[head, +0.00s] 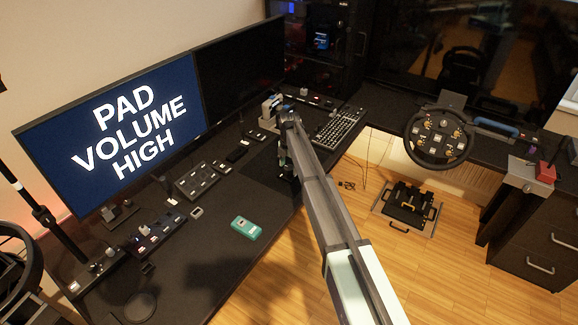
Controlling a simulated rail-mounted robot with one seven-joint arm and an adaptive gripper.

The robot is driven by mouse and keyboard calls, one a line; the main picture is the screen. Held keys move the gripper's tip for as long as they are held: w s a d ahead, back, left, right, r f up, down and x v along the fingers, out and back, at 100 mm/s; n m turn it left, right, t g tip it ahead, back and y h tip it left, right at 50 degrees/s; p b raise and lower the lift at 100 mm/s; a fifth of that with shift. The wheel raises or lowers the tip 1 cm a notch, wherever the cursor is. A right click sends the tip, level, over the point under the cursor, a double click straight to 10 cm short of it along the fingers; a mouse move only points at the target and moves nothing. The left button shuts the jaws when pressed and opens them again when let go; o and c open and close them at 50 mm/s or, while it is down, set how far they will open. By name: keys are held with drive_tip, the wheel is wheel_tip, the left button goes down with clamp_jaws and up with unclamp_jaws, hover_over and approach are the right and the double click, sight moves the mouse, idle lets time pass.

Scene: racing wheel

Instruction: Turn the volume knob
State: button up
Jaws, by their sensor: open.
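The volume knob cannot be told for certain at this size. A dark control box with small light knobs (158,232) sits on the desk in front of the left monitor. A dark pad unit with rows of buttons (198,181) lies behind it to the right. The left monitor (125,128) reads "PAD VOLUME HIGH". My gripper (284,172) is open, small and dark beside my arm, over the right part of the desk. It is well to the right of both units, and its fingertips are hard to make out.
A teal handheld device (246,228) lies on the desk's front part. A keyboard (338,128) lies to the right of my arm. Another small control box (95,268) stands at the lower left. A steering wheel (438,137) is at the right. Bare desk surrounds the teal device.

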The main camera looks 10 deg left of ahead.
drive_tip(key=c, duration=1.1)
